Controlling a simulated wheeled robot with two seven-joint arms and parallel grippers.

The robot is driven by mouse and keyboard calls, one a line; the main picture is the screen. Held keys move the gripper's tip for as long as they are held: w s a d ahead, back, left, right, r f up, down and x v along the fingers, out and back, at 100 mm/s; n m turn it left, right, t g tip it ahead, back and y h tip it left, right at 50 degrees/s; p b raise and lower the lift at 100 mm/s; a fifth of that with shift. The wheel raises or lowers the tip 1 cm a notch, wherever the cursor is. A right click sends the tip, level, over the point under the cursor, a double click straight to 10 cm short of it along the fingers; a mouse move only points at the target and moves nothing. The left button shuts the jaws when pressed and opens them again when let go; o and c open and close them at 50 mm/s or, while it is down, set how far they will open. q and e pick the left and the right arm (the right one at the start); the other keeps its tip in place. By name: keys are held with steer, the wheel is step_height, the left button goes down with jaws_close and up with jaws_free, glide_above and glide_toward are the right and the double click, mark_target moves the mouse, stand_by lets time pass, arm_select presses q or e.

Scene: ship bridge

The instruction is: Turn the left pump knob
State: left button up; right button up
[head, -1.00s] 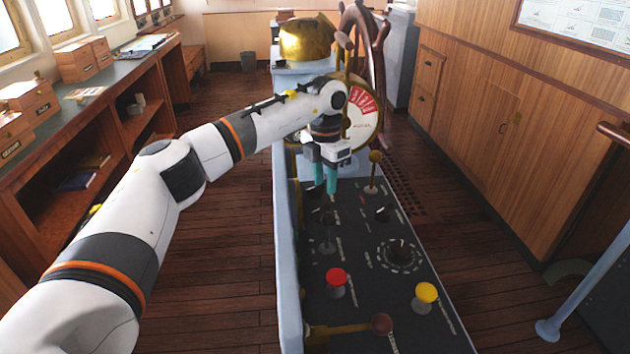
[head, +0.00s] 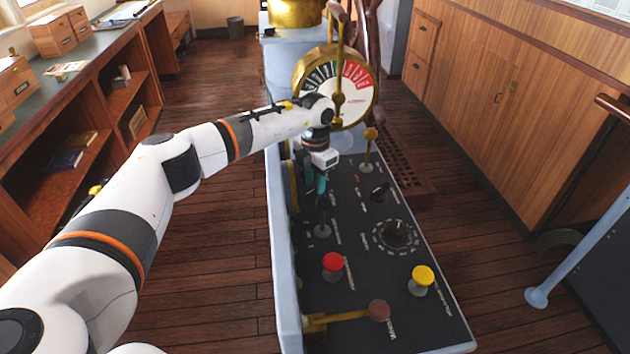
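The console top (head: 350,275) carries two small black knobs side by side. The right pump knob (head: 380,190) is in plain view. The left pump knob is at my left gripper's fingertips and is mostly hidden by them. My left gripper (head: 321,187) points down over that spot, its teal fingers seen nearly edge-on. The gap between the fingers cannot be made out, nor whether they touch the knob. My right gripper is not in view.
Near the fingers stand a lever (head: 322,229), a large round dial knob (head: 395,234) and a brass-topped lever (head: 369,145). A red button (head: 333,264) and yellow button (head: 421,279) are closer. The brass telegraph (head: 340,88) rises behind the gripper.

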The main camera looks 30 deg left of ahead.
arm_select(q)
steer(key=shift+f, duration=0.9)
steer(key=shift+c, duration=0.4)
jaws_close()
